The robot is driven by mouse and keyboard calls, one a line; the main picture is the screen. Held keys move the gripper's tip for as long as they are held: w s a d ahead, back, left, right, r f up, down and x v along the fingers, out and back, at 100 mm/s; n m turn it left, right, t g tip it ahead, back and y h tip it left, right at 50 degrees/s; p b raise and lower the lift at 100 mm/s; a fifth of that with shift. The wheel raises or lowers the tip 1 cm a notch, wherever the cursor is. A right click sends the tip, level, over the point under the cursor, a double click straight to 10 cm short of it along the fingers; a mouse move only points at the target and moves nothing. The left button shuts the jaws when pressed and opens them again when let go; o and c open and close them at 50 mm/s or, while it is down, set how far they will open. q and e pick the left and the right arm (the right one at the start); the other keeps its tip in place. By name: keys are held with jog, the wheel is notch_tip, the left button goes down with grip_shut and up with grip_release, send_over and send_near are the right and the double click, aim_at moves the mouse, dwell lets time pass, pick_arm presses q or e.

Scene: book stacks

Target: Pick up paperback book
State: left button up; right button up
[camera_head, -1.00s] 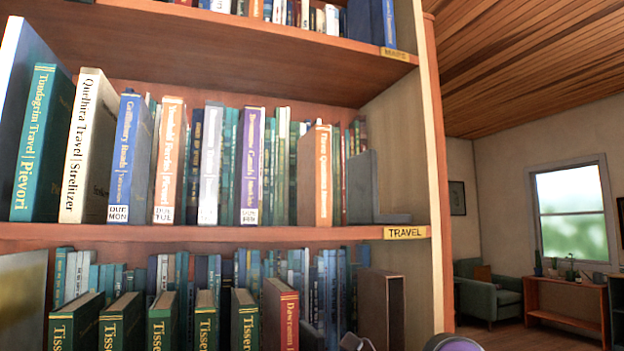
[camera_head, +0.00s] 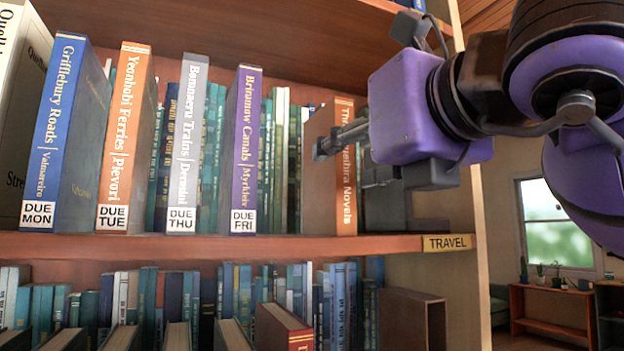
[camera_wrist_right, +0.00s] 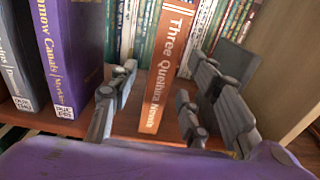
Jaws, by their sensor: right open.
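The orange paperback book (camera_head: 344,215), its spine reading "Three Queltura Novels", stands upright at the right end of the travel shelf. My right gripper (camera_head: 343,158) is open in front of it and partly hides its spine in the head view. In the right wrist view the orange spine (camera_wrist_right: 166,75) shows between the spread fingers of my right gripper (camera_wrist_right: 162,80), one finger to the left and the others to the right. I cannot tell whether any finger touches the book. My left gripper is out of view.
A purple book (camera_head: 246,150) with a "DUE FRI" label stands to the left, with a gap between. A grey bookend (camera_wrist_right: 235,75) stands to the right, near the shelf's side panel (camera_wrist_right: 282,80). The shelf edge (camera_head: 200,246) runs below.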

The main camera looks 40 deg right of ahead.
aim_at(326, 163)
jog(key=shift+x, duration=0.9)
jog(key=shift+w+d+r+p, duration=0.15)
jog(key=shift+w+d+p, duration=0.05)
jog(key=shift+w+p, duration=0.2)
jog(key=x, duration=0.4)
jog(key=shift+p, duration=0.4)
jog(key=shift+w, duration=0.3)
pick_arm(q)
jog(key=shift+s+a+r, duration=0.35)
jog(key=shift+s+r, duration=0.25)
pick_arm(e)
jog(key=shift+c, duration=0.2)
grip_shut()
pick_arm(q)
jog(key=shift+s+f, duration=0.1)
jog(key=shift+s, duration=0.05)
